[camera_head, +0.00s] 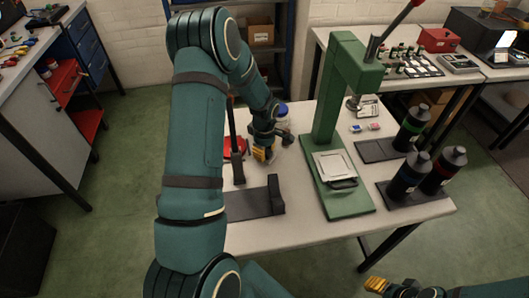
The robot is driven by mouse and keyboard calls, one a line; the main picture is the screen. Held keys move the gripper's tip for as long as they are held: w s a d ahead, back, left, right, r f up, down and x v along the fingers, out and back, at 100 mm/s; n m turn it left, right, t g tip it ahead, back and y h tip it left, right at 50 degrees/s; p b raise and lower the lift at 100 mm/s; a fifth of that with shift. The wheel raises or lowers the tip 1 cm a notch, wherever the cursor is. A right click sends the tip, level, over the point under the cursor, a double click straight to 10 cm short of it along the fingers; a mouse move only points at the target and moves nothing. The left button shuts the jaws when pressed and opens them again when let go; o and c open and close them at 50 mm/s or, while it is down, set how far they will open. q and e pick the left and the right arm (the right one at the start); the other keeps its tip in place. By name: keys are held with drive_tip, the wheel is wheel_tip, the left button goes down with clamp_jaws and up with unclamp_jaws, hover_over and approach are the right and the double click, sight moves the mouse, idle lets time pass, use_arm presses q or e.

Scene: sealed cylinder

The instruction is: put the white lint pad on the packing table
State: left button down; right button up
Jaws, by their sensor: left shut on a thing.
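My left gripper (263,153) reaches down over the white-topped table in the middle (305,232). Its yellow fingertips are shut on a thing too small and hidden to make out. I cannot tell whether it is the white lint pad. A flat white square (333,165) lies on the base of the green press (343,85), right of the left gripper and apart from it. My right gripper (377,285) is low at the bottom right, off the table's front edge; whether its yellow fingers are open or shut is unclear.
Dark bottles (408,177) stand on black trays at the table's right. A black holder (262,199) and a red thing (236,147) are near my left arm. A blue-capped container (283,110) is behind the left gripper. The table's front strip is clear.

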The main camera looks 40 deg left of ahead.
use_arm(q)
drive_tip(key=shift+f, duration=0.15)
drive_tip(key=c, duration=0.8)
unclamp_jaws()
drive_tip(key=shift+r, duration=0.4)
wheel_tip(320, 180, up, 11)
drive_tip(key=p, duration=0.1)
drive_tip(key=shift+r+p, duration=0.2)
drive_tip(key=shift+p, duration=0.2)
